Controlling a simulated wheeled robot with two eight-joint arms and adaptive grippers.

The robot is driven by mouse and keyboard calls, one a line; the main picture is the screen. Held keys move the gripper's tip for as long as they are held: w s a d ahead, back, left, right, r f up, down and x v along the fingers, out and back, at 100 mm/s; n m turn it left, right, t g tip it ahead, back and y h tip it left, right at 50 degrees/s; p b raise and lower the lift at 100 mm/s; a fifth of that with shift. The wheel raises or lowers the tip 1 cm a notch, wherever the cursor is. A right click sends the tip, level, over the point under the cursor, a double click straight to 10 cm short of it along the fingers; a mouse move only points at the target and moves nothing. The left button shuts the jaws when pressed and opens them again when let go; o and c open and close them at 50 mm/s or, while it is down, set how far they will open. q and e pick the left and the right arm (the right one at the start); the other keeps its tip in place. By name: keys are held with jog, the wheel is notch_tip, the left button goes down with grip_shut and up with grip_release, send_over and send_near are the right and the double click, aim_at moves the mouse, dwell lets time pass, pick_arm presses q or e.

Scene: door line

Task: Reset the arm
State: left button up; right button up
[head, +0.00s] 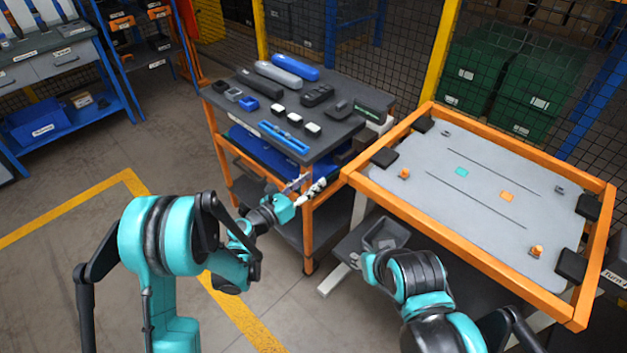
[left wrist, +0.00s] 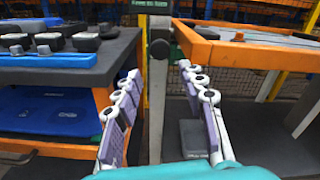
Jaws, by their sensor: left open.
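My left arm comes in from the left in the head view. Its gripper (head: 306,189) is open and empty, in front of the right end of the orange-framed cart (head: 310,235). In the left wrist view the two fingers of the left gripper (left wrist: 163,90) stand wide apart with nothing between them. They point at the gap between the cart and the orange-rimmed table (left wrist: 240,50). My right arm (head: 415,275) is folded at the lower middle of the head view, in front of the table. Its gripper does not show.
The cart's dark top (head: 275,135) holds blue and grey cases, small blocks and a blue rail (head: 284,137). The orange-rimmed table (head: 440,215) bears small parts. A grey bin (head: 385,236) sits low between them. Yellow-lined floor (head: 60,180) is clear at left.

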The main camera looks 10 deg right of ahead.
pick_arm(q)
jog(key=shift+r, duration=0.1)
jog(key=s+a+r+m+g+y, duration=0.3)
jog(key=s+a+r+m+y, duration=0.45)
jog(key=m, duration=0.65)
jog(key=s+a+f+m+y, duration=0.2)
jog(key=s+a+m+y, duration=0.1)
jog(key=s+a+m, duration=0.4)
jog(key=s+a+f+m+g+y, duration=0.1)
jog(key=s+a+f+m+y, duration=0.1)
jog(key=s+a+m, duration=0.5)
jog(key=s+a+y, duration=0.1)
jog(key=s+a, duration=0.4)
jog(key=s, duration=0.1)
jog(key=shift+a+m+y, duration=0.15)
jog(key=shift+m+y, duration=0.15)
jog(key=shift+y, duration=0.05)
jog(key=shift+c, duration=0.7)
